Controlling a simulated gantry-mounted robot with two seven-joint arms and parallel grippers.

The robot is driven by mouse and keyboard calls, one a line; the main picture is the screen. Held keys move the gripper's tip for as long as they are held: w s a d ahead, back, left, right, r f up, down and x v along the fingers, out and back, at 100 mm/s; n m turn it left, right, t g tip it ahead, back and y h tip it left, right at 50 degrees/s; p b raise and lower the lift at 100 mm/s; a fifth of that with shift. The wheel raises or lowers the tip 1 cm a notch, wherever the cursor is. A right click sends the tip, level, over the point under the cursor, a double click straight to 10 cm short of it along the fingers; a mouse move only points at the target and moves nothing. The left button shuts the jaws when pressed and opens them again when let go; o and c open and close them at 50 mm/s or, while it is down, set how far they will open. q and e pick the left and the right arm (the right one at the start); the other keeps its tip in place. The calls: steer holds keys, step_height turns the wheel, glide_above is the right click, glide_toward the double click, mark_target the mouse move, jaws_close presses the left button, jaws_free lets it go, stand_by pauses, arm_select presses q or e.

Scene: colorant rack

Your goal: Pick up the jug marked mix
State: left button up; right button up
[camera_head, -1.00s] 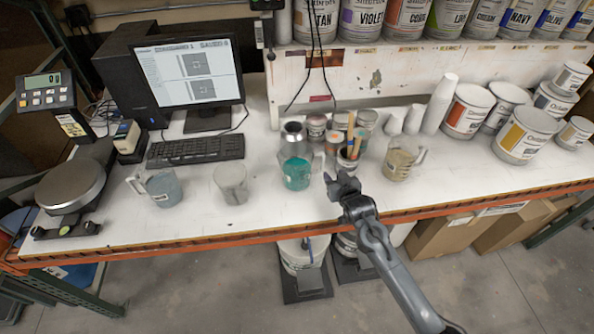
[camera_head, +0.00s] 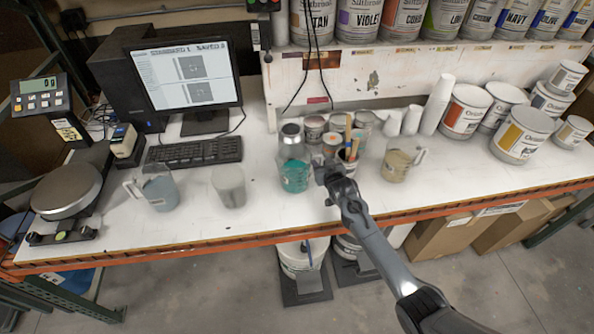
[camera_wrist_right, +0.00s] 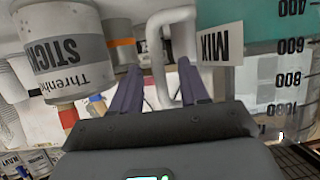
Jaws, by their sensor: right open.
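The jug marked mix is a clear jug with teal liquid (camera_head: 295,178) near the middle of the bench. In the right wrist view its graduated wall (camera_wrist_right: 280,75) fills the right side. Its MIX label (camera_wrist_right: 219,44) and pale handle (camera_wrist_right: 157,40) show beside the fingers. My right gripper (camera_head: 322,170) is at the jug's right side. In the wrist view the gripper (camera_wrist_right: 158,82) has its two dark fingers apart, with the handle at the gap between them. I cannot tell how deep the handle sits. My left gripper is out of view.
A stick pot (camera_head: 349,158), labelled STICK in the wrist view (camera_wrist_right: 62,50), stands close to the right gripper. A beige jug (camera_head: 396,165) is to its right. A grey cup (camera_head: 229,186) and a blue-grey jug (camera_head: 160,192) stand left. A metal can (camera_head: 291,138) is behind.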

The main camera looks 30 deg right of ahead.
steer(key=shift+x, duration=0.8)
steer(key=shift+c, duration=0.2)
jaws_close()
stand_by(0.7)
steer(key=shift+r, duration=0.1)
